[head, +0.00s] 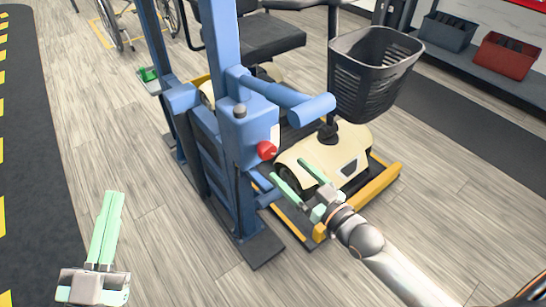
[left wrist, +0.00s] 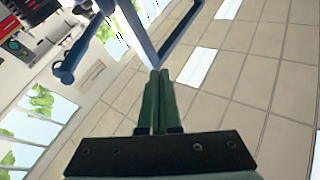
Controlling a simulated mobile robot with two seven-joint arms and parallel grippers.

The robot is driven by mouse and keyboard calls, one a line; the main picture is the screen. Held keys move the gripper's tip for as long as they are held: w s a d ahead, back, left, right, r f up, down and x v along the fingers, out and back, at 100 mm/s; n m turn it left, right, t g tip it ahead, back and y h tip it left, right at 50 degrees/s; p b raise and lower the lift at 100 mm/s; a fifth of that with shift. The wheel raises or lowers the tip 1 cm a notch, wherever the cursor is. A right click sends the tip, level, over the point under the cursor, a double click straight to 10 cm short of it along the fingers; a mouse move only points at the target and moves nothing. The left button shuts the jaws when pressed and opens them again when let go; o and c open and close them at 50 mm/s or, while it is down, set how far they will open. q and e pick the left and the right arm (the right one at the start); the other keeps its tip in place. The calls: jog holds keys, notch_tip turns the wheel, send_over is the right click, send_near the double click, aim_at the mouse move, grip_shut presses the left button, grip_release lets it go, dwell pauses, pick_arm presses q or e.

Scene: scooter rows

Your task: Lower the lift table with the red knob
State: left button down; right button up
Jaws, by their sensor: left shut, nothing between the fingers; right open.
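The lift table is a blue upright frame (head: 205,130) with a low yellow-edged platform (head: 385,185). A red knob (head: 266,150) sticks out from the blue housing on the frame, below a thick blue bar. My right gripper (head: 288,168) is open, its pale green fingers just below and right of the red knob in the head view; I cannot tell whether they touch anything. My left gripper (head: 114,193) is shut and empty, well left of the frame. Its shut fingers also show in the left wrist view (left wrist: 158,75), with part of the blue frame (left wrist: 135,25) beyond.
A cream scooter (head: 320,155) with a black seat and dark basket (head: 372,65) stands on the platform. A grey knob (head: 239,110) tops the housing. Bins (head: 505,57) stand on a shelf at back right. Wooden floor is clear between my left gripper and the frame.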

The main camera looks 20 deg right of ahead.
aim_at(270, 153)
jog(key=b+x, duration=0.1)
jog(key=x, duration=0.6)
jog(key=shift+w+f, duration=0.1)
jog(key=shift+w, duration=0.1)
pick_arm(q)
jog(key=s+d+r+m+t+h, duration=0.1)
jog(key=s+r+m+h, duration=0.4)
jog(key=r, duration=0.3)
jog(key=shift+h, duration=0.7)
jog(key=shift+s+r, duration=0.1)
pick_arm(e)
jog(key=c, duration=1.4)
